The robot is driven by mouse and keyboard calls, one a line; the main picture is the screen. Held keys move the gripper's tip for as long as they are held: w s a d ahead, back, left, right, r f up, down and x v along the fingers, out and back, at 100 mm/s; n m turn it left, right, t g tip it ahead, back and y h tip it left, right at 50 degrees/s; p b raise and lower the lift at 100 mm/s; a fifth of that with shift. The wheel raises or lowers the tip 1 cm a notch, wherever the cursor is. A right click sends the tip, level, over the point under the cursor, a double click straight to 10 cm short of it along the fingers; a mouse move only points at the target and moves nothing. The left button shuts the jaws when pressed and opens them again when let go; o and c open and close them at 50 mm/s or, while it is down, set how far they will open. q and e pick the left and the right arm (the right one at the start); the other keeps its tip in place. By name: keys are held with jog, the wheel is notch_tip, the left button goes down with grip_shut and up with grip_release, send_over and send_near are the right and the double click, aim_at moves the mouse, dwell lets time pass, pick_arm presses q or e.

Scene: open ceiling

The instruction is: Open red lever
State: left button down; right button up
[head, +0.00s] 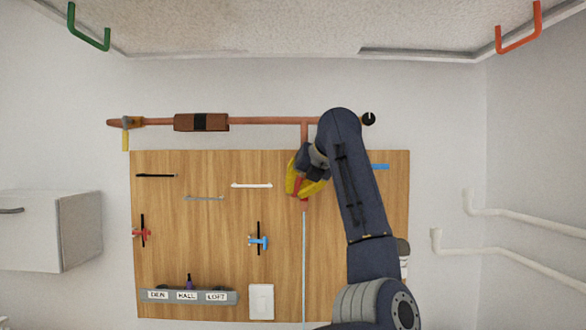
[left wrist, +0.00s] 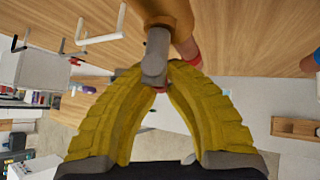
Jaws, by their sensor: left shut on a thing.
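The red lever (head: 299,184) is on the vertical copper pipe (head: 304,137) at the top of the wooden board, and shows only as small red bits between and beside my fingers. My left gripper (head: 301,183) has yellow fingers at the lever. In the left wrist view the fingertips (left wrist: 160,75) close together just under a grey valve stem (left wrist: 157,50) on a copper-coloured body (left wrist: 170,13). Red parts (left wrist: 192,57) show behind the fingers there. The gripper is shut on the lever, most of which the fingers hide. My right gripper is not in view.
The wooden board (head: 200,260) carries a red-handled tap (head: 141,233), a blue-handled tap (head: 259,241), a white bar (head: 252,185) and a labelled strip (head: 188,297). A yellow lever (head: 126,138) hangs from the horizontal pipe at left. White pipes (head: 520,213) run along the right wall.

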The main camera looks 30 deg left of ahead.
pick_arm(q)
jog(key=shift+f, duration=0.1)
jog(key=shift+w+d+f+n+t+h, duration=0.1)
jog(key=shift+w+d+n+t+h, duration=0.1)
jog(key=shift+d+n+t+h, duration=0.3)
jog(key=shift+a, duration=0.15)
jog(key=shift+a+g, duration=0.1)
jog(key=shift+g, duration=0.2)
jog(key=c, duration=1.4)
grip_release()
jog(key=v, duration=1.2)
